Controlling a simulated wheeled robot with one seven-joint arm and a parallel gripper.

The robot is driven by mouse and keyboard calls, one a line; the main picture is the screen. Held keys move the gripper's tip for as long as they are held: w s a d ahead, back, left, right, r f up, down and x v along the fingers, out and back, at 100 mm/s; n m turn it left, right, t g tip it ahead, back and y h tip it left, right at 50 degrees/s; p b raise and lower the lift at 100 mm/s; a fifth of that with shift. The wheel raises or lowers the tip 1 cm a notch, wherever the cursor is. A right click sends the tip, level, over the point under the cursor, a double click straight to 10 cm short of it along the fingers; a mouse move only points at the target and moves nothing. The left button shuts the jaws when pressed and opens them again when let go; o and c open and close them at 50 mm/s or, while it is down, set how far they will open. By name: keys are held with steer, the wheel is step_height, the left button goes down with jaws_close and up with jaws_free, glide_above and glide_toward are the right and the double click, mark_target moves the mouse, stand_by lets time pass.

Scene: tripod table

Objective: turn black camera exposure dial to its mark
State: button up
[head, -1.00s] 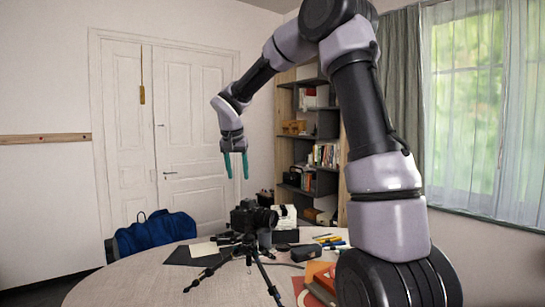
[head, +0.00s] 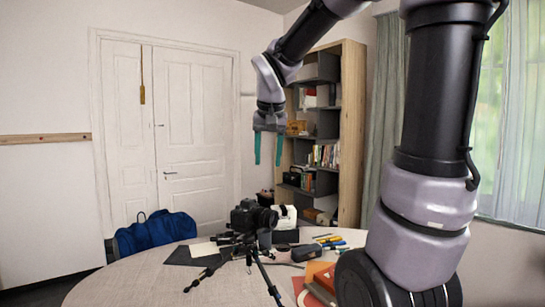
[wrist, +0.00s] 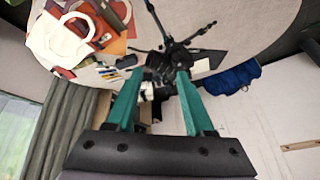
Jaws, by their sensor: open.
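The black camera (head: 247,214) sits on a small black tripod (head: 246,252) on the round table, its lens facing right. My gripper (head: 268,164) is open and empty, pointing down, well above the table and a little right of the camera in the head view. In the wrist view the teal fingers of my gripper (wrist: 154,82) are spread, and the camera (wrist: 160,63) shows far below, partly between the fingertips. The exposure dial and its mark are too small to make out.
The round table (head: 150,280) also holds a dark case (head: 306,252), pens (head: 332,241), orange and red items (head: 318,275) and a white box (head: 284,217). A blue bag (head: 157,232) is behind its left side. A bookshelf (head: 350,130) stands behind. The air around my gripper is clear.

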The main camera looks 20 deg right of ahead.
steer(key=shift+s+d+r, duration=0.1)
steer(key=shift+s, duration=0.5)
steer(key=shift+s+d+r, duration=0.1)
steer(key=shift+s, duration=0.45)
